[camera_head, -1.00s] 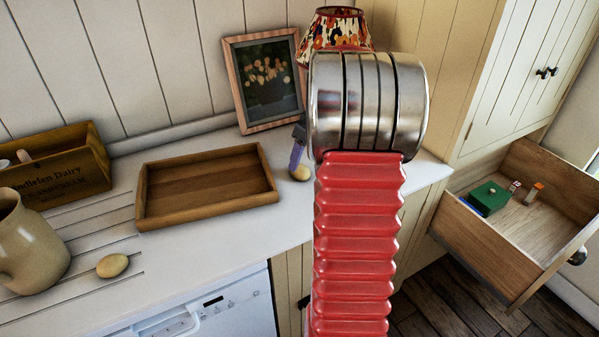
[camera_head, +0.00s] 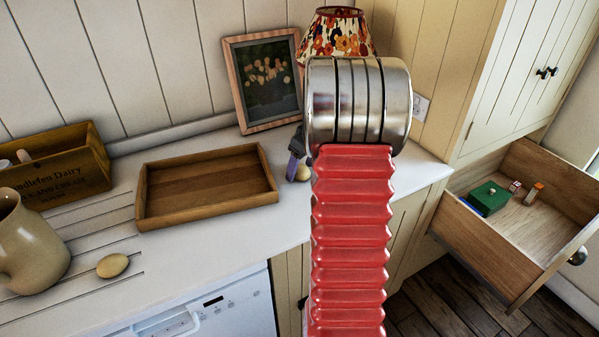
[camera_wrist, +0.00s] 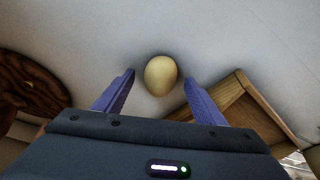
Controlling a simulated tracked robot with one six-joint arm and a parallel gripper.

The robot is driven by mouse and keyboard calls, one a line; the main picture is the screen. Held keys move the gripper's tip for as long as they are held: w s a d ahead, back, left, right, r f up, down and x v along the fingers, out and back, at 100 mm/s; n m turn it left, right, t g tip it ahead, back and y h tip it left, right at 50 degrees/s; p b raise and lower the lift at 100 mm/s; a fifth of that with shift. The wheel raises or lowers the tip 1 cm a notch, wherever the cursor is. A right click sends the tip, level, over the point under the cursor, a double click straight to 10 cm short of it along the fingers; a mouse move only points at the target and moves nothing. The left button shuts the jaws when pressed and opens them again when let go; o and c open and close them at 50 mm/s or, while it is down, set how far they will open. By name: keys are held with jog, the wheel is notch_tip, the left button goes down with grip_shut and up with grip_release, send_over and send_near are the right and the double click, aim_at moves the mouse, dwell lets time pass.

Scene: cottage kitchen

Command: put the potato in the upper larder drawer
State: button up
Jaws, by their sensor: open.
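A pale yellow, potato-like lump (camera_head: 303,173) lies on the white worktop just right of the wooden tray, partly hidden by my arm. It also shows in the wrist view (camera_wrist: 160,75), between and slightly beyond my fingertips, with gaps on both sides. My gripper (camera_wrist: 159,80) is open and empty; in the head view only one purple finger shows beside the lump. A second similar lump (camera_head: 112,265) lies at the left, near the jug. The larder drawer (camera_head: 490,245) at the right is pulled open; whether another is below it is out of view.
The wooden tray (camera_head: 162,219) is empty. A picture frame (camera_head: 236,88) and a lamp (camera_head: 338,32) stand behind. A jug (camera_head: 30,245) and a lettered crate (camera_head: 65,180) stand left. A green box (camera_head: 489,197) and small items lie in the drawer.

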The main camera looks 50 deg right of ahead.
aim_at(301, 166)
jog(key=c, duration=1.3)
jog(key=shift+r, duration=0.1)
notch_tip(301, 166, up, 10)
jog(key=shift+f, duration=0.1)
dwell(0.5)
